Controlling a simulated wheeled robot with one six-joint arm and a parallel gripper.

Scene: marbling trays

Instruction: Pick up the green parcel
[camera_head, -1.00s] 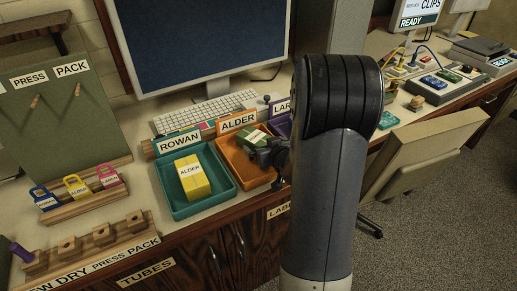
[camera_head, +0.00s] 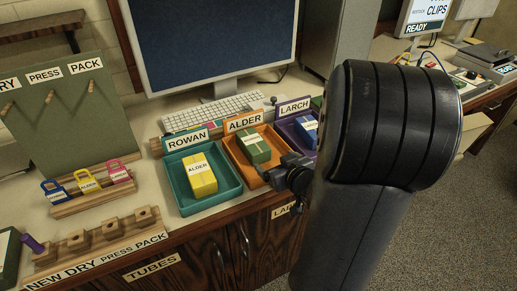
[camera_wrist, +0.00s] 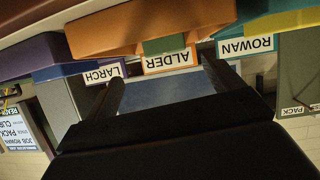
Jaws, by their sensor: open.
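The green parcel (camera_head: 254,149) with a white label lies in the orange tray (camera_head: 238,160) behind the ALDER sign's front, in the middle of the row. My gripper (camera_head: 268,174) is at the tray's front right edge, apart from the parcel and open, with nothing seen between its fingers. In the wrist view, which is upside down, my open gripper (camera_wrist: 165,88) faces the ALDER sign (camera_wrist: 170,62). A green patch (camera_wrist: 165,45), likely the parcel, shows by the orange tray (camera_wrist: 105,35) there.
The teal ROWAN tray (camera_head: 178,195) holds a yellow parcel (camera_head: 199,175). The purple LARCH tray (camera_head: 286,128) holds a blue parcel (camera_head: 307,131). A keyboard (camera_head: 215,112) and monitor (camera_head: 215,50) stand behind. Padlocks (camera_head: 88,181) sit at the left.

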